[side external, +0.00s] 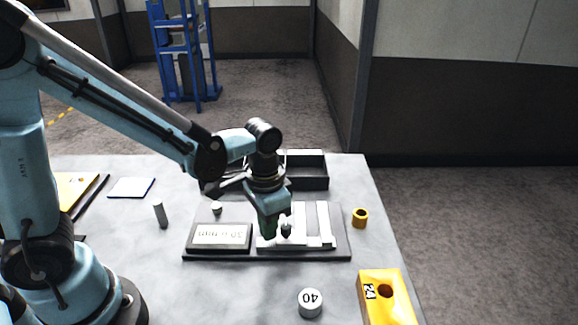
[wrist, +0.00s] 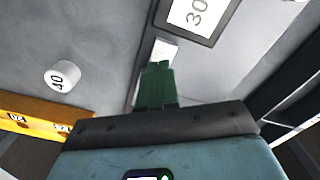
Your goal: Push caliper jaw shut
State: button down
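The caliper (side external: 325,225) is a set of pale bars and a rail on a dark base plate (side external: 342,246). A display (side external: 222,235) on the plate's left part shows a reading that looks like 30-something mm; it also shows in the wrist view (wrist: 197,14). My gripper (side external: 269,232) points down at the left end of the pale caliper parts, with a small dark knob (side external: 286,230) just right of it. In the wrist view my green fingers (wrist: 157,82) are together, with a pale caliper part (wrist: 163,50) just beyond them. I cannot tell whether they touch it.
A white cylinder marked 40 (side external: 310,302) and a yellow block with a hole (side external: 385,298) stand in front. A yellow ring (side external: 360,217) is right of the plate. A black tray (side external: 308,178) lies behind. Small grey (side external: 160,214) and white (side external: 216,208) cylinders stand left.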

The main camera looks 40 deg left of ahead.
jog(key=shift+f, duration=0.15)
jog(key=shift+w+d, duration=1)
dwell(0.9)
jog(key=shift+r, duration=3.55)
jog(key=s+a+r+n+t, duration=0.3)
jog(key=s+a+t, duration=0.2)
jog(key=a+t, duration=0.2)
jog(key=shift+s+a, duration=0.15)
jog(key=shift+a, duration=0.75)
